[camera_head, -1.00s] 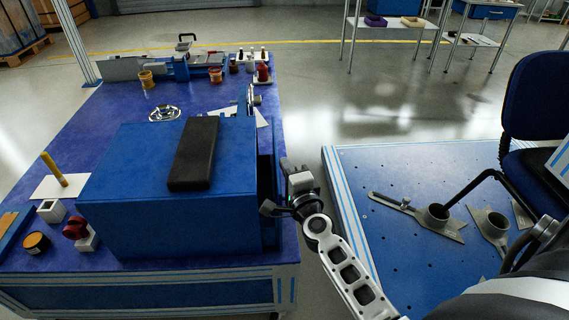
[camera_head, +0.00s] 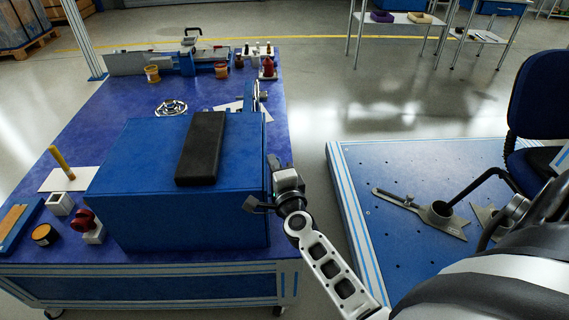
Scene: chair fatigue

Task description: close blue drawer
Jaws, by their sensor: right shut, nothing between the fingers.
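The blue drawer box (camera_head: 145,190) stands on the blue workbench, with a black oblong block (camera_head: 202,148) on its top. The drawer side faces right, seen almost edge-on, and no drawer front stands out clearly from the box. My right gripper (camera_head: 267,186) is shut and empty at the box's right side, its fingers close against that side. I cannot tell whether they touch it. My left gripper is not in view.
The bench's bare blue top (camera_head: 95,132) holds a red-topped part (camera_head: 83,221), a yellow stick (camera_head: 62,162) and a metal handwheel (camera_head: 171,107). A blue perforated table (camera_head: 385,160) with metal brackets is at right, beside a dark chair (camera_head: 540,100).

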